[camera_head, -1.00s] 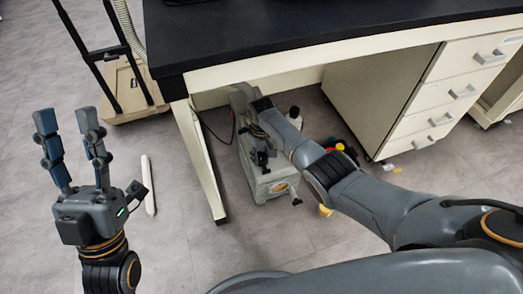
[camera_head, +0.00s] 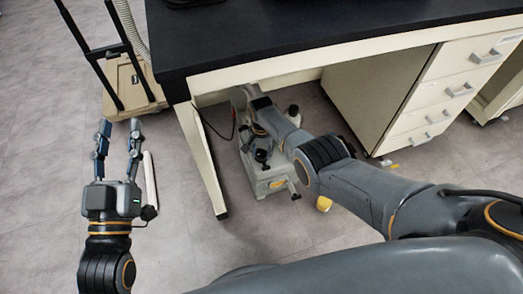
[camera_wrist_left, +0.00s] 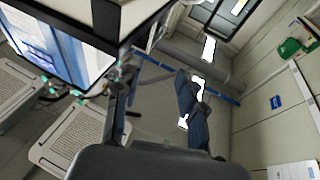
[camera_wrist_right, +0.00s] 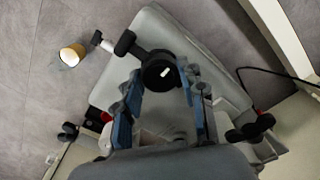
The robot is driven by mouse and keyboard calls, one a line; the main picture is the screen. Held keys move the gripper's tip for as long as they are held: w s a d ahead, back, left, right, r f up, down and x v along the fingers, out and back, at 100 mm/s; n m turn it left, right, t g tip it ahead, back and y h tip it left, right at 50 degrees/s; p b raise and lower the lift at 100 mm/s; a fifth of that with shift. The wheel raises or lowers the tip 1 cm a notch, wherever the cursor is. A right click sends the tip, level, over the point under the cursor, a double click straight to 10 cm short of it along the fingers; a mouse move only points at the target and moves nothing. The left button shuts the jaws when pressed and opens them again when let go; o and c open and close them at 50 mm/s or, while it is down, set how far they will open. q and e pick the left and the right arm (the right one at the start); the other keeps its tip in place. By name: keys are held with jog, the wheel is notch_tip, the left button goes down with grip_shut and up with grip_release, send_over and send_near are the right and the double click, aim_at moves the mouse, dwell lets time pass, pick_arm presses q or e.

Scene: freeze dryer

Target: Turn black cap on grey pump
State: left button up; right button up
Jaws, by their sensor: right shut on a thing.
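The grey pump (camera_head: 270,184) stands on the floor under the black-topped bench, partly hidden by my right arm. It also fills much of the right wrist view (camera_wrist_right: 215,60). In that view the round black cap (camera_wrist_right: 160,72) sits on the pump, between the fingertips of my right gripper (camera_wrist_right: 159,82). The right gripper is shut on the cap, with one finger on either side. In the head view this gripper is over the pump, and the cap is hard to make out. My left gripper (camera_head: 119,128) is open and empty, left of the bench leg, away from the pump.
The bench leg (camera_head: 203,160) stands just left of the pump. A drawer cabinet (camera_head: 385,95) is to its right. A dark cable (camera_wrist_right: 285,72) runs beside the pump. A yellow-topped cup-like item (camera_wrist_right: 72,55) is on the floor. A wheeled cart (camera_head: 128,90) stands back left.

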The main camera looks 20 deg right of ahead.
jog(key=m, duration=0.4)
jog(key=shift+m, duration=0.3)
jog(key=m, duration=0.4)
jog(key=shift+m, duration=0.3)
jog(key=m, duration=0.2)
jog(key=shift+m, duration=0.4)
jog(key=m, duration=0.4)
jog(key=shift+m, duration=0.3)
jog(key=m, duration=0.3)
jog(key=shift+m, duration=0.3)
jog(key=m, duration=0.5)
jog(key=shift+f+m+b, duration=0.1)
jog(key=shift+m+b, duration=0.3)
pick_arm(q)
jog(key=shift+s+r+t+h+b, duration=0.1)
jog(key=shift+s+r+t+h, duration=0.25)
jog(key=shift+r+t, duration=0.4)
jog(key=shift+s+r+t+h+b, duration=0.1)
jog(key=shift+s+r+t, duration=0.4)
jog(key=shift+r, duration=0.4)
jog(key=shift+s+r+t+h+b, duration=0.1)
jog(key=shift+s+r+t+h, duration=0.15)
jog(key=shift+s+r+t, duration=0.45)
pick_arm(e)
jog(key=shift+m, duration=1.1)
pick_arm(q)
jog(key=shift+w+r, duration=0.2)
jog(key=shift+w, duration=0.1)
